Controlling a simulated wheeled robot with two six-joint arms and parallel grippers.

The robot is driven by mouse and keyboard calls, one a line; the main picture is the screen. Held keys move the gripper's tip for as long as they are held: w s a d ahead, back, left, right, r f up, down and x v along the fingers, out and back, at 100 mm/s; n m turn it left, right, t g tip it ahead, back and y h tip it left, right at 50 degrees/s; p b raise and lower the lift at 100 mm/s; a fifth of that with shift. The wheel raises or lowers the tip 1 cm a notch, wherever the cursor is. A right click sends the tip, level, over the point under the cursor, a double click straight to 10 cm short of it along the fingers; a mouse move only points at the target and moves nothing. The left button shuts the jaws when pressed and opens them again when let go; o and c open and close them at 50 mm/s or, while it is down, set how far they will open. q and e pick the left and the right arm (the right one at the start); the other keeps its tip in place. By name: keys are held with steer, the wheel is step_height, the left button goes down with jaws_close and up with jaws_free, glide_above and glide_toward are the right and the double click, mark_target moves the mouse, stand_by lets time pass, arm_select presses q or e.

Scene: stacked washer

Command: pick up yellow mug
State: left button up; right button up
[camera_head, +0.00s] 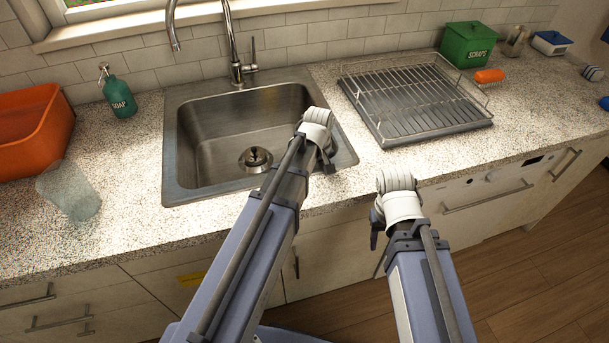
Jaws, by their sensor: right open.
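No yellow mug shows in this view. My right gripper (376,245) is only partly visible, below the white wrist at the end of my right arm, in front of the counter edge. It is open, and no object shows in it.
The steel sink (215,120) looks empty. An orange tub (35,135), a clear cup (70,192) and a green soap bottle (118,92) stand left. The wire dish rack (415,100) is empty. A green scraps bin (467,46) and an orange brush (489,76) lie beyond.

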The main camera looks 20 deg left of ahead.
arm_select(q)
steer(key=shift+c, duration=0.2)
jaws_close()
stand_by(1.1)
